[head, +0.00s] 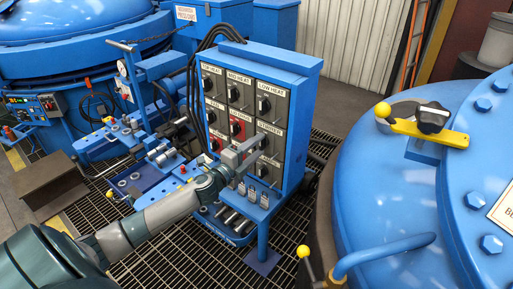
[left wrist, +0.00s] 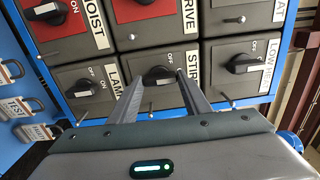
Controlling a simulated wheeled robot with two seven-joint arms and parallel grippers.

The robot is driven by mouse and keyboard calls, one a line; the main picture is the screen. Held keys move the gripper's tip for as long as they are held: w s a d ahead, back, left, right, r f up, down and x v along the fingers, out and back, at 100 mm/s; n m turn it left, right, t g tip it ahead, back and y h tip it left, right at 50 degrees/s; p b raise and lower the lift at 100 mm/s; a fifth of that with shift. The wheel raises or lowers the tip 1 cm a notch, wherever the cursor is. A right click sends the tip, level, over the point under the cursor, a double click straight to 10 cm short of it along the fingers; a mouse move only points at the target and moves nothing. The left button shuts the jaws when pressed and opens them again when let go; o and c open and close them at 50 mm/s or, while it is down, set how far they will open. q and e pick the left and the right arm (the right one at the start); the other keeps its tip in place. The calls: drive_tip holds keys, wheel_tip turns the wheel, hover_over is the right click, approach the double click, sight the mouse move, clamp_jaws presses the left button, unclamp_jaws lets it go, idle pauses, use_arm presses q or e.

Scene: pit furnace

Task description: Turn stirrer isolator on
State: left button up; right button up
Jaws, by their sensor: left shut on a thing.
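The stirrer isolator is a black rotary knob (left wrist: 157,77) on a grey plate, with a partly hidden "STIR…" label beside it in the left wrist view. Its plate, labelled STIRRER (head: 270,131), is in the right column of the blue switch panel in the head view. My left gripper (head: 257,147) reaches the panel from the left. In the left wrist view its two fingers (left wrist: 160,86) stand on either side of the knob, shut on it. The knob lies roughly crosswise in that view, like its neighbours; its exact setting is hard to read. My right gripper is in neither view.
The low heat knob (left wrist: 246,63) and lamp knob (left wrist: 80,88) flank the stirrer knob closely. Padlocks (left wrist: 18,105) hang at the panel's lower edge. A big blue vessel (head: 380,190) stands to the right. A blue bench with fittings (head: 130,185) is to the left.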

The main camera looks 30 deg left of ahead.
use_arm(q)
drive_tip(key=o, duration=1)
drive_tip(key=shift+o, duration=0.2)
drive_tip(key=shift+s+f, duration=0.15)
drive_tip(key=shift+s, duration=0.55)
drive_tip(key=s+a+b, duration=0.1)
drive_tip(key=s+b, duration=0.4)
drive_tip(key=s, duration=1.1)
drive_tip(key=shift+a, duration=0.15)
